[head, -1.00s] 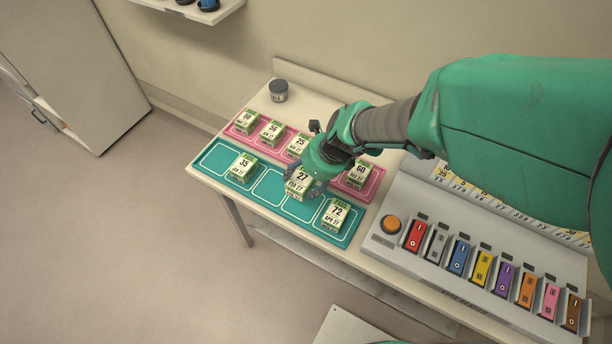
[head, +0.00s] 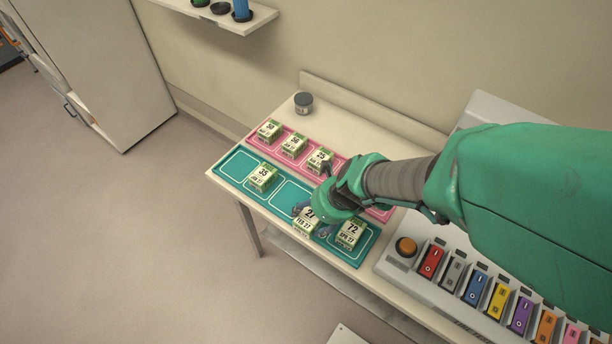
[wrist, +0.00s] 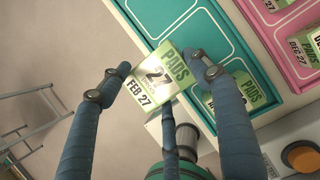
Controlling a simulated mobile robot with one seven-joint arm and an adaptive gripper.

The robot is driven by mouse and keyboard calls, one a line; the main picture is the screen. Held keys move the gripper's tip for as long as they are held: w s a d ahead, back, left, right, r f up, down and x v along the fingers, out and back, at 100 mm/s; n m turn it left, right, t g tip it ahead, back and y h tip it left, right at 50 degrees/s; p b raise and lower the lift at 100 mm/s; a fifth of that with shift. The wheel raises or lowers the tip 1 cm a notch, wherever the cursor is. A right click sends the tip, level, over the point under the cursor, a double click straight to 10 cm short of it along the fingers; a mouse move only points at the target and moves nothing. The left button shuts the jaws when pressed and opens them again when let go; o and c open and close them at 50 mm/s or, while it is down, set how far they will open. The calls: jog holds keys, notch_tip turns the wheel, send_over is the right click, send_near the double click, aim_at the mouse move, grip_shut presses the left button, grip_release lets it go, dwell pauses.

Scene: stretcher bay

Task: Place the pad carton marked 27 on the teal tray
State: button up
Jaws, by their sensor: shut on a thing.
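The pad carton marked 27 (head: 305,226) is held by my gripper (head: 313,221) at the front edge of the teal tray (head: 234,165), between the cartons marked 35 (head: 263,177) and 72 (head: 350,233). In the wrist view, my gripper's fingers (wrist: 160,68) are shut on opposite sides of carton 27 (wrist: 158,76). There the carton overlaps the tray's edge, with floor showing beside it. Its underside is hidden, so I cannot tell whether it touches the tray.
A pink tray (head: 252,137) behind holds several cartons, partly hidden by my arm. A grey-lidded jar (head: 303,103) stands at the back. A switch panel (head: 392,262) with an orange button (head: 405,246) is at the right. Empty teal slots lie left of my gripper.

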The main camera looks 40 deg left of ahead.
aim_at(311, 227)
jog(key=s, duration=0.1)
jog(key=s+f, duration=0.1)
jog(key=s+d, duration=0.1)
jog(key=shift+f, duration=0.25)
jog(key=w+a, duration=0.3)
jog(key=a, duration=0.1)
jog(key=w+a+f, duration=0.1)
jog(key=w+a, duration=0.2)
jog(key=a, duration=0.1)
jog(key=w+a+b, duration=0.1)
jog(key=w+a, duration=0.1)
jog(key=a, duration=0.2)
jog(key=shift+w+a+f, duration=0.2)
jog(key=shift+w+a, duration=0.05)
jog(key=shift+w, duration=0.15)
jog(key=shift+c, duration=0.2)
jog(key=shift+a, duration=0.1)
jog(key=shift+w+a+f, duration=0.1)
jog(key=shift+w+a, duration=0.1)
jog(key=shift+f+b, duration=0.75)
jog(key=shift+f, duration=0.95)
jog(key=shift+f, duration=0.1)
